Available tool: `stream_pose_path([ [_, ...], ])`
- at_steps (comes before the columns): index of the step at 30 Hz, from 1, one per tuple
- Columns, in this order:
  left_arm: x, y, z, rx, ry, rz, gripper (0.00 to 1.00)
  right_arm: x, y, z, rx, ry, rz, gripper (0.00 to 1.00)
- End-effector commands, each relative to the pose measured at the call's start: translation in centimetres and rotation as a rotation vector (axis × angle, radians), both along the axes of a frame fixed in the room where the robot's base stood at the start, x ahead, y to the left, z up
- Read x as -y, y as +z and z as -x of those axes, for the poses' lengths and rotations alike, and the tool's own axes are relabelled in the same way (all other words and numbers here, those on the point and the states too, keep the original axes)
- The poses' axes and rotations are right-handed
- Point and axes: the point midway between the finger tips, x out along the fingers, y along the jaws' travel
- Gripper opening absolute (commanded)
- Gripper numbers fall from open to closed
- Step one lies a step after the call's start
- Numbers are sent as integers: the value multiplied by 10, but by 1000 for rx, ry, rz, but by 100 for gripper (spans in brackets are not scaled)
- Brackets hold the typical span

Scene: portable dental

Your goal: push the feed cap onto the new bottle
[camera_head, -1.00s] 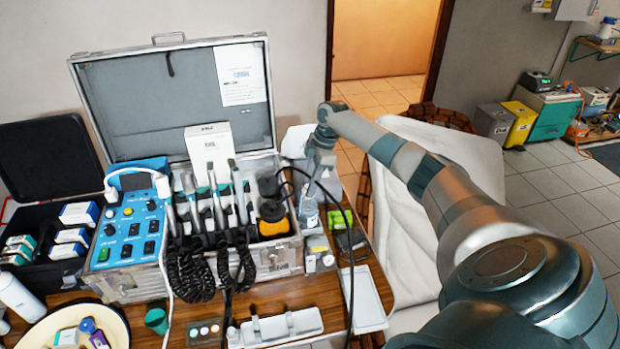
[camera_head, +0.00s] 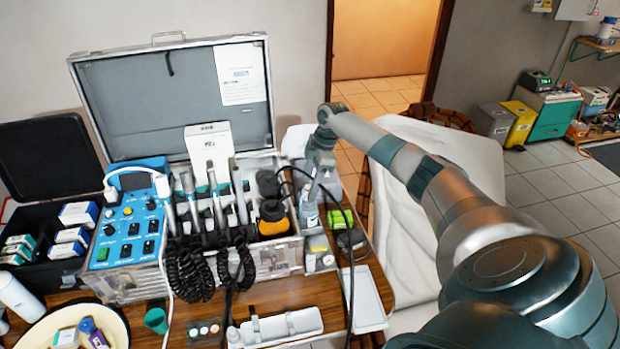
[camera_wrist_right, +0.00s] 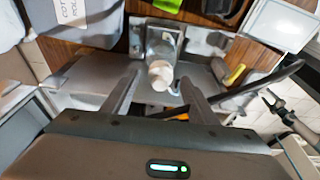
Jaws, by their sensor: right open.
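A clear bottle (camera_head: 309,215) stands upright in the holder at the right side of the case. In the right wrist view the clear bottle (camera_wrist_right: 163,45) has a pale cap-like top (camera_wrist_right: 160,75). Whether this top is the feed cap, and how firmly it sits, I cannot tell. My right gripper (camera_head: 314,190) is above and beside the bottle, fingers pointing down. In the wrist view my right gripper (camera_wrist_right: 158,92) is open, with a finger on each side of the pale top and visible gaps. My left gripper is out of view.
A dark-topped bottle with an orange band (camera_head: 272,218) stands left of the clear bottle. A black cable (camera_head: 350,270) loops past my gripper. Handpieces (camera_head: 215,200) stand in the open case (camera_head: 175,100). A pale tray (camera_head: 368,300) lies in front.

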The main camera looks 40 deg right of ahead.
Motion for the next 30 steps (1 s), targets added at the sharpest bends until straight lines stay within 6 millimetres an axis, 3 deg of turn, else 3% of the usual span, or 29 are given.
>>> stream_pose_path([
  [8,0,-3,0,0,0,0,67,2,7,0,2,0,0,53],
  [14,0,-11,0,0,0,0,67,8,28,3,4,1,2,53],
  [30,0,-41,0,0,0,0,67,32,130,16,4,-1,0,53],
])
